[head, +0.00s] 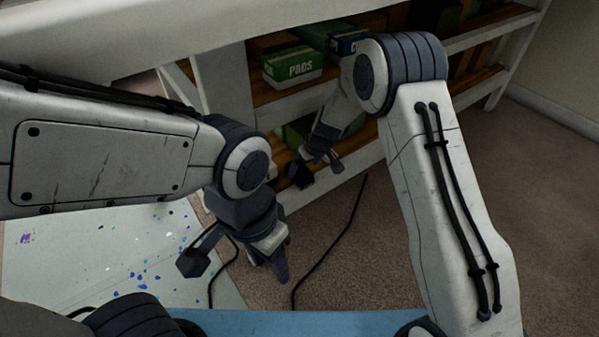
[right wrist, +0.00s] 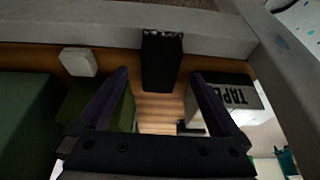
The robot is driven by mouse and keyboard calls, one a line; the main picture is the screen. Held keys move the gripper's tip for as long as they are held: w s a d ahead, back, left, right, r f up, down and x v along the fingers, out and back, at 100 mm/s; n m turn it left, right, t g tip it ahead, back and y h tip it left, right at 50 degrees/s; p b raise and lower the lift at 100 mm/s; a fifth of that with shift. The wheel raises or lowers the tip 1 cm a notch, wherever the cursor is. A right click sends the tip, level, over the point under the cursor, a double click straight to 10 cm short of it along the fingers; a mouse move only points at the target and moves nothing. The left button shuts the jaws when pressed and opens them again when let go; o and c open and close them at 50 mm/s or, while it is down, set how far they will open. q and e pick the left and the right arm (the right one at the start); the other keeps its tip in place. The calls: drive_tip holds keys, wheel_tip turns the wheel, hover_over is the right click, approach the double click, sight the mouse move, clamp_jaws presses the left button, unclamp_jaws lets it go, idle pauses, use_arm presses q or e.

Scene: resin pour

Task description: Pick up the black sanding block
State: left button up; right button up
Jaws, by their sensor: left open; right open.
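The black sanding block (right wrist: 162,60) lies on the wooden shelf board, close to the pale shelf edge in the right wrist view. My right gripper (right wrist: 161,76) is open, with its two fingers on either side of the line to the block; it does not grip it. In the head view my right gripper (head: 319,170) reaches into the lower part of the shelf. A dark shape there may be a finger or the block; I cannot tell. My left gripper (head: 236,270) is open and empty, above the floor beside the speckled sheet.
A small white block (right wrist: 78,62), green boxes (right wrist: 30,112) and a TAPE box (right wrist: 234,92) flank the black block. A PADS box (head: 293,66) stands on the shelf above. White shelf uprights (head: 222,80) bound the space. Black cables (head: 335,246) cross the carpet.

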sight(302, 171)
drive_tip(key=b+x, duration=0.2)
drive_tip(key=x, duration=0.2)
drive_tip(key=shift+f, duration=0.35)
drive_tip(key=shift+a, duration=0.1)
drive_tip(key=c, duration=1.4)
drive_tip(key=shift+r, duration=0.1)
drive_tip(key=shift+r, duration=0.1)
wheel_tip(302, 171, up, 4)
drive_tip(key=p, duration=0.3)
drive_tip(key=s+d+r, duration=0.2)
drive_tip(key=d+r, duration=0.1)
drive_tip(key=d, duration=0.2)
drive_tip(key=s+d+r+p, duration=0.1)
drive_tip(key=s+d+r, duration=0.2)
drive_tip(key=d, duration=0.2)
drive_tip(key=shift+d+r, duration=0.3)
drive_tip(key=shift+r, duration=0.05)
